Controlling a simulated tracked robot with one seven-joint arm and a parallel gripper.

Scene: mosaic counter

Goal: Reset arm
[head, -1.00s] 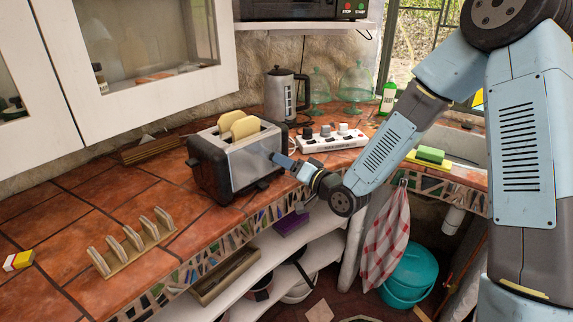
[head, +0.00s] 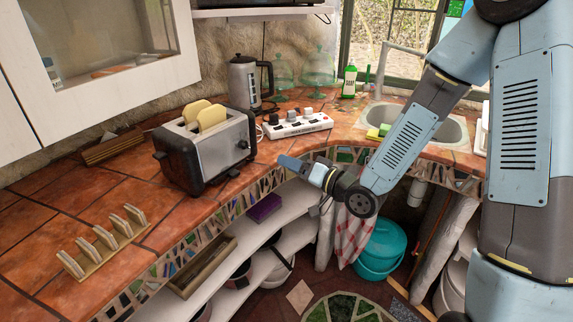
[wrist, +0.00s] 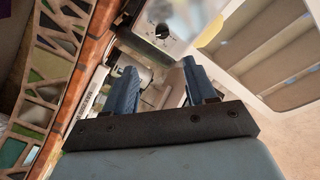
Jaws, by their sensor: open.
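My gripper (head: 284,161) is at the end of my blue-grey arm, in front of the counter edge and to the right of the toaster. In the wrist view my gripper (wrist: 157,85) shows two blue fingers set apart with nothing between them. The black and silver toaster (head: 222,150) stands on the tiled counter (head: 150,192), with two slices of bread (head: 212,116) showing in its slots. The fingertips are apart from the toaster.
A power strip (head: 297,124) and a kettle (head: 243,80) stand behind my gripper. A toast rack (head: 104,245) sits at the front left. A sink (head: 440,128) is at the right. Shelves (head: 235,275), a checked towel (head: 352,232) and a teal bucket (head: 380,250) are below.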

